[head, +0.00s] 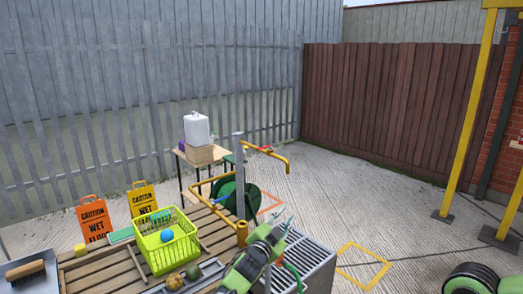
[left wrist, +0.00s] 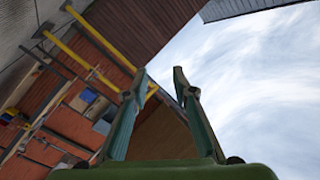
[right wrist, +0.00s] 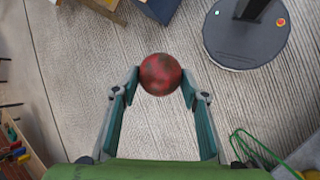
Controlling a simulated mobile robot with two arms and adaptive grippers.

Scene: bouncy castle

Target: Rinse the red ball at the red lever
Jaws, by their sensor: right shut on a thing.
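The red ball (right wrist: 160,74), with dark smudges on it, is held between the fingertips of my right gripper (right wrist: 160,78) in the right wrist view. I cannot see the ball in the head view. The red lever (head: 264,149) sits on top of the upper yellow pipe (head: 274,154), which comes off a grey post and bends down at its right end. My left gripper (head: 280,232) is in front of and below that pipe. In the left wrist view its fingers (left wrist: 160,80) are apart with nothing between them.
A slatted wooden table (head: 105,270) holds a lime basket (head: 154,262) with a blue ball (head: 167,236). Two dull balls lie in a rack in front. A grey grated unit (head: 318,258) stands right of the table. Wet-floor signs (head: 94,219) stand behind. Concrete is open to the right.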

